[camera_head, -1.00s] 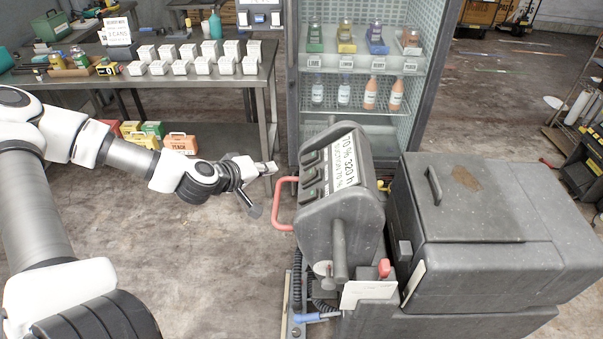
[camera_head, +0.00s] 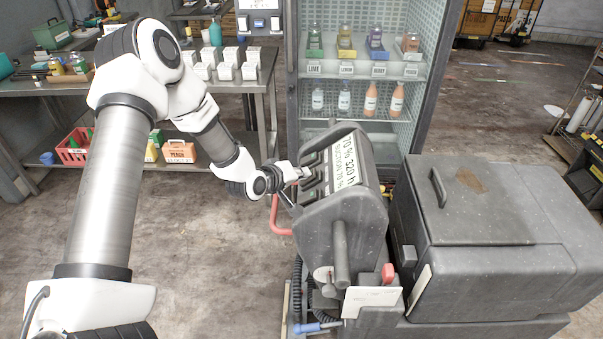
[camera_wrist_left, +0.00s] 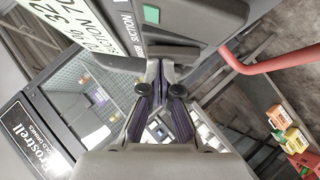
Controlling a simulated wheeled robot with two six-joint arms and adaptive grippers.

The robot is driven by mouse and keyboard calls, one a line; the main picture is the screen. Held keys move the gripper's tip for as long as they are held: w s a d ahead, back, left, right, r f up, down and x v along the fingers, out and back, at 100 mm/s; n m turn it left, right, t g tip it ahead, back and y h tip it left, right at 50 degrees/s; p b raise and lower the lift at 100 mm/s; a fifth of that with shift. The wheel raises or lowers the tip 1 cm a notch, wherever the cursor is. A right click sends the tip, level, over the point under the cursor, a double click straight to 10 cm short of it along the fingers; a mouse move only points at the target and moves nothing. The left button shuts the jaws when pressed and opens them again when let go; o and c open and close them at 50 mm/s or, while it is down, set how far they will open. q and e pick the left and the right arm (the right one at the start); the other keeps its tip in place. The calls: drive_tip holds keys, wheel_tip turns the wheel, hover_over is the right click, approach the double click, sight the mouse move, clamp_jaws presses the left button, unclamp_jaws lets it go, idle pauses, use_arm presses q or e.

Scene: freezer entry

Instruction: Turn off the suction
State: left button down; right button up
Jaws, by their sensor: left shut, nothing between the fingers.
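The grey floor machine (camera_head: 340,205) stands upright in the middle, with a white readout (camera_head: 347,163) that mentions suction and a column of dark switches along its left edge. My left gripper (camera_head: 303,174) is shut and empty, with its tips at these switches; contact cannot be told. The gripper partly hides the switches. In the left wrist view, the closed fingers (camera_wrist_left: 161,72) point at the panel's edge, by a small "SUCTION" label (camera_wrist_left: 138,32). A green-lit switch (camera_wrist_left: 151,14) shows just beyond the tips. My right gripper is not in view.
A red handle (camera_head: 275,217) sticks out from the machine, just below my left gripper. A glass-door drinks fridge (camera_head: 292,100) stands behind. A metal table (camera_head: 262,80) with white boxes is at back left. Open floor (camera_head: 210,260) lies left of the machine.

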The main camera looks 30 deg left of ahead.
use_arm(q)
drive_tip(key=shift+w+d, duration=0.1)
drive_tip(key=shift+d+f, duration=0.1)
idle(0.4)
drive_tip(key=shift+w+r+p, duration=0.1)
drive_tip(key=shift+r+p, duration=0.5)
drive_tip(key=shift+r, duration=0.2)
drive_tip(key=shift+r, duration=0.1)
